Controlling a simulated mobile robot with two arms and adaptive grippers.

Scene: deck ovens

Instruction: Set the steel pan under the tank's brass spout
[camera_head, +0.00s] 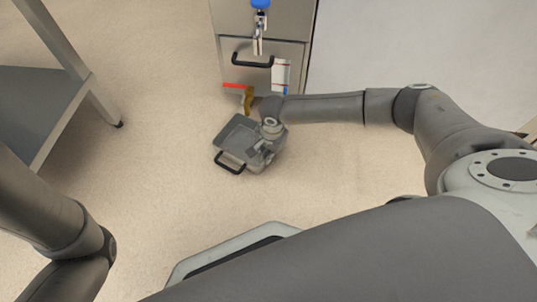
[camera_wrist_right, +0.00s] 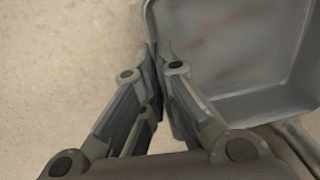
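The steel pan (camera_head: 238,133), a grey shallow square pan with a black handle (camera_head: 230,163) on its near side, is at floor level in front of the tank (camera_head: 262,45). The brass spout (camera_head: 248,98) hangs low at the tank's front, just beyond the pan's far edge. My right gripper (camera_head: 262,155) is at the pan's right side. In the right wrist view, its fingers (camera_wrist_right: 163,60) are close together with the pan's side wall (camera_wrist_right: 150,25) between them. Whether the pan touches the floor is unclear. My left gripper is out of view.
The tank's front has a black bar handle (camera_head: 252,60), a blue-knobbed valve (camera_head: 260,5), a red strip (camera_head: 234,86) and a white label (camera_head: 281,76). A grey metal table (camera_head: 40,100) stands at the left. The floor left of the pan is clear.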

